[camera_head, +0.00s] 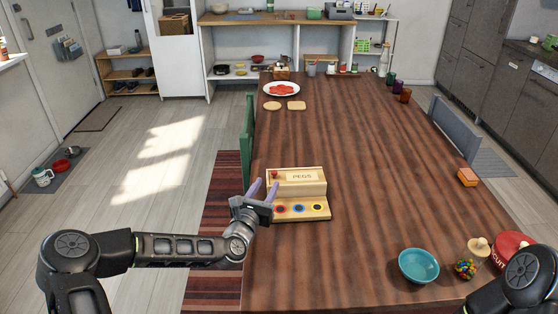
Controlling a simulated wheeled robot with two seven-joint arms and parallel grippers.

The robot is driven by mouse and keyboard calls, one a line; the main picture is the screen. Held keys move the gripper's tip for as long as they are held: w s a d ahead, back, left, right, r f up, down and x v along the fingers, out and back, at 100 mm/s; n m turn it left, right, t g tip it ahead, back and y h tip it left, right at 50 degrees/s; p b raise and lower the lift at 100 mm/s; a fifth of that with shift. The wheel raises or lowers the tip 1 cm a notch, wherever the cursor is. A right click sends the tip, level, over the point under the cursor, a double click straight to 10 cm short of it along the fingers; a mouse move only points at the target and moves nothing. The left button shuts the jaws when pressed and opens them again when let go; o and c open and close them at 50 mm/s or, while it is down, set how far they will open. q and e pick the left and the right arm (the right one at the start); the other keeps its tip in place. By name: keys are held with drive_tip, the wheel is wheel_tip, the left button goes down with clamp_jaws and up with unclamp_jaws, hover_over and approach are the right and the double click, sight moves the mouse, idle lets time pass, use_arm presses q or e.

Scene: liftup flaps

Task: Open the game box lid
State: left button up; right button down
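The wooden game box (312,189) stands near the left edge of the table. A panel marked PEGS is on its raised rear part. A lower front ledge carries a row of coloured rings, and a small red piece sits at the box's left end. I cannot tell for sure how far the lid is raised. My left gripper (262,190) is at the box's left end, its two purple fingers apart and pointing away from me. It partly covers the box's left side, and I cannot tell whether it touches. My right gripper is out of view; only part of that arm shows at bottom right.
The long wooden table (370,160) is clear behind and right of the box. A teal bowl (418,266), a candy jar (467,263) and a red tin (510,248) stand at the near right. A green chair back (248,138) rises along the left edge, beyond the box.

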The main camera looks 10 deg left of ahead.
sight(273, 173)
use_arm(q)
drive_tip(key=shift+s+r, duration=0.1)
drive_tip(key=shift+r, duration=0.05)
drive_tip(key=shift+w+d+p, duration=0.2)
drive_tip(key=shift+w+p, duration=0.05)
drive_tip(key=shift+w, duration=1.75)
drive_tip(key=shift+w+d+p, duration=0.15)
drive_tip(key=shift+w+p, duration=0.1)
drive_tip(key=shift+w, duration=1.7)
clamp_jaws()
